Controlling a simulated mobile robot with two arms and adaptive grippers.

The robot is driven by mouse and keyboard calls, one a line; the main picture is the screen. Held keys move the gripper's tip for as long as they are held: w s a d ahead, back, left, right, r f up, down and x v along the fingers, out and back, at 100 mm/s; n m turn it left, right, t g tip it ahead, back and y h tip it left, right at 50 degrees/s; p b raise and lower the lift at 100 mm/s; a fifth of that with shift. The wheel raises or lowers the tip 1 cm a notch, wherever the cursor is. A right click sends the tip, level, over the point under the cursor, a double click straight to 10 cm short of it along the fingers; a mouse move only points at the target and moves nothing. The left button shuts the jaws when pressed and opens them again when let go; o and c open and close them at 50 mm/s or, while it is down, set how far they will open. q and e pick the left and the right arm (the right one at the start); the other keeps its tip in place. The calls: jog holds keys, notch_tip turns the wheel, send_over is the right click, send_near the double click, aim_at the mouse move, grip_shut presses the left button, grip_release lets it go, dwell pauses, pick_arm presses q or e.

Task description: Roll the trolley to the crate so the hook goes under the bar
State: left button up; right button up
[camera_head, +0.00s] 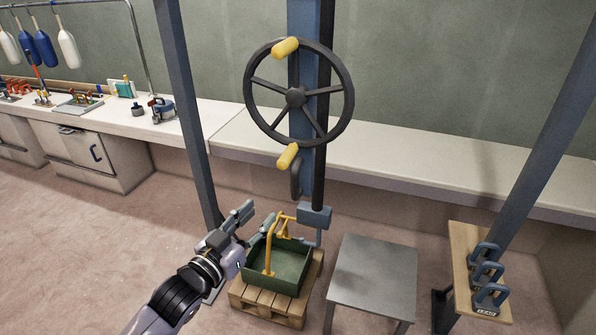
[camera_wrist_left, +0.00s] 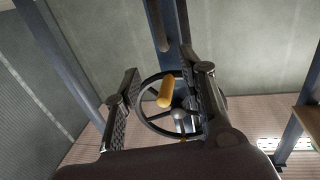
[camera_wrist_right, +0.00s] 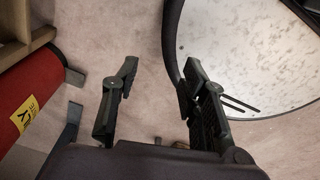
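A green crate (camera_head: 292,274) stands on a wooden pallet at the lower middle. A yellow bar (camera_head: 269,250) arches over it. A blue-grey block (camera_head: 314,216) hangs just behind the bar, with a thin part below it; I cannot tell whether its hook is under the bar. A black handwheel (camera_head: 346,105) with two yellow grips (camera_head: 286,156) is on the blue upright above. My left gripper (camera_head: 258,223) is open and empty, left of the crate's bar. The left wrist view shows the handwheel's yellow grip (camera_wrist_left: 166,91) beyond its fingers. My right gripper (camera_wrist_right: 158,95) is open and empty.
A grey table (camera_head: 374,275) stands right of the pallet (camera_head: 267,311). A wooden stand with several lead weights (camera_head: 489,296) is farther right. Blue slanted posts (camera_head: 186,110) flank the area. A long bench (camera_head: 400,165) lines the wall. A red cylinder (camera_wrist_right: 38,95) is near my right gripper.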

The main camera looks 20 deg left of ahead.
pick_arm(q)
jog(key=p, duration=0.1)
send_near(293, 180)
jog(key=p+x, duration=0.2)
jog(key=x, duration=0.8)
jog(key=shift+w, duration=0.6)
pick_arm(e)
jog(key=shift+a+r, duration=0.15)
jog(key=shift+r, duration=0.7)
jog(key=shift+a+r, duration=0.1)
jog(key=shift+r, duration=0.75)
pick_arm(q)
jog(key=shift+c, duration=0.2)
pick_arm(e)
jog(key=shift+s, duration=0.1)
pick_arm(q)
jog(key=c, duration=0.8)
grip_shut()
pick_arm(e)
jog(key=shift+a, duration=0.1)
pick_arm(q)
jog(key=shift+d, duration=0.1)
pick_arm(e)
jog(key=shift+a, duration=0.1)
